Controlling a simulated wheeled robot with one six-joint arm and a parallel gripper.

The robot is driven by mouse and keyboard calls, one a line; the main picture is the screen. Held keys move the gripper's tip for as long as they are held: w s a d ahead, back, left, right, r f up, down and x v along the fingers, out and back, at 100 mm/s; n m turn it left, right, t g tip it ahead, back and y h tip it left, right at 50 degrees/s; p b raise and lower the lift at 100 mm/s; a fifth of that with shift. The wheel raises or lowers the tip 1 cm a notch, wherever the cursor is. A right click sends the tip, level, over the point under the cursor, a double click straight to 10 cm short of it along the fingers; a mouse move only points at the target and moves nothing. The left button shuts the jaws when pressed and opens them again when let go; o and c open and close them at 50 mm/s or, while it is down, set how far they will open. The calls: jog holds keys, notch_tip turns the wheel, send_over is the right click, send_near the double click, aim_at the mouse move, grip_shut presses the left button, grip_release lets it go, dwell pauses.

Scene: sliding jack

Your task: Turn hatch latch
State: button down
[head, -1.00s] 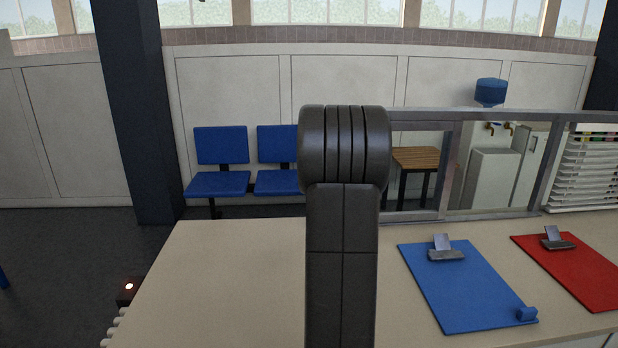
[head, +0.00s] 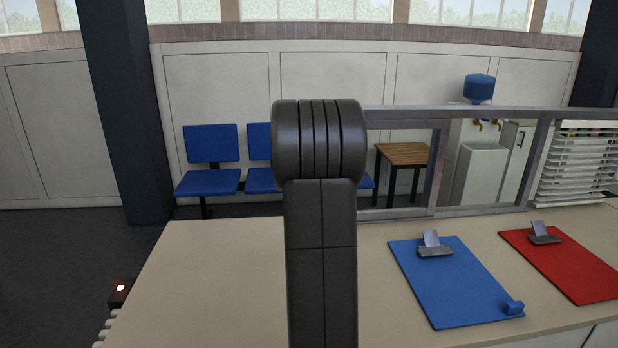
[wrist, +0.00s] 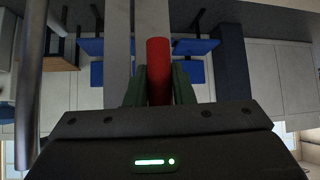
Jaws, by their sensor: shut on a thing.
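My gripper (wrist: 160,86) shows in the wrist view with its two dark green fingers closed on a red, round bar (wrist: 158,60). The bar stands out beyond the fingertips. Its near end is hidden between the fingers, and I cannot tell what it is fixed to. In the head view my own dark arm link covers the middle, and neither the gripper nor the red bar can be seen there. A grey metal frame with openings (head: 438,165) stands along the back of the counter in the head view.
The beige counter (head: 215,270) is bare at left. A blue clipboard (head: 455,285) and a red clipboard (head: 570,265) lie at right. White stacked trays (head: 575,175) stand at the far right.

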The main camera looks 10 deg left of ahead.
jog(key=c, duration=1.3)
grip_release()
jog(key=shift+o, duration=0.2)
